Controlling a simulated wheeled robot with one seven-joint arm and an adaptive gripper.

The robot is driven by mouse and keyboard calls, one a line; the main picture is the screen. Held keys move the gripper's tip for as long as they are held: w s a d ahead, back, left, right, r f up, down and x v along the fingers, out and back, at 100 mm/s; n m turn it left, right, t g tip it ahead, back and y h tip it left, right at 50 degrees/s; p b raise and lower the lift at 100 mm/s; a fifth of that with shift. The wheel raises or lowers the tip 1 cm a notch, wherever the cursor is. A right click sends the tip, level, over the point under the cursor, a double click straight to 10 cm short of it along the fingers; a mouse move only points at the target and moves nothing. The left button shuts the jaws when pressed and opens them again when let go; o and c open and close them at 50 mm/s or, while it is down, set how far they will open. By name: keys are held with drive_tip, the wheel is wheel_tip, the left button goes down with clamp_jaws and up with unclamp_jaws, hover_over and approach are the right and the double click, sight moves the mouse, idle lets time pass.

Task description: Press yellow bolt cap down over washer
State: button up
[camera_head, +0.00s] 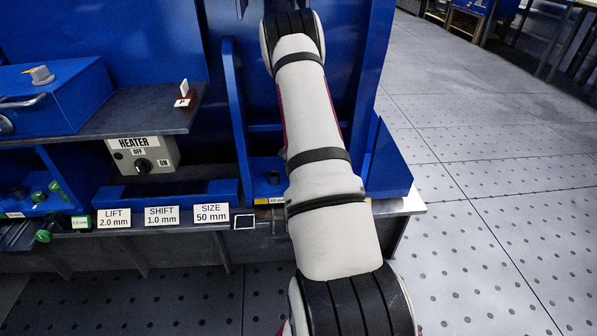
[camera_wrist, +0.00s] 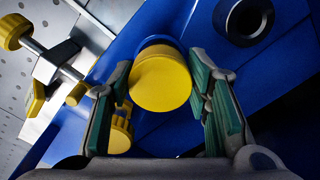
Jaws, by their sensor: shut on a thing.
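In the wrist view the yellow bolt cap (camera_wrist: 160,82) sits between the two green-padded fingers of my gripper (camera_wrist: 160,88), its round flat face toward the camera. My gripper is shut on it. A blue round rim shows just behind the cap, against a blue surface. I cannot tell whether the cap touches that surface. No washer can be made out; the cap and fingers hide what lies behind them. In the head view my arm covers the work spot, and neither the gripper nor the cap shows.
In the wrist view a metal clamp with yellow knobs (camera_wrist: 18,32) stands at left, another yellow round part (camera_wrist: 119,136) lies behind the left finger, and a dark hollow cylinder (camera_wrist: 248,20) is at upper right. In the head view the heater box (camera_head: 143,158) is left of my arm; open floor (camera_head: 490,180) lies right.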

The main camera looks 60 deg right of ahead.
drive_tip(key=shift+f+b, duration=0.45)
drive_tip(key=shift+f, duration=0.35)
drive_tip(key=o, duration=1)
drive_tip(key=shift+o, duration=0.2)
drive_tip(key=shift+r, duration=0.1)
wheel_tip(320, 180, up, 12)
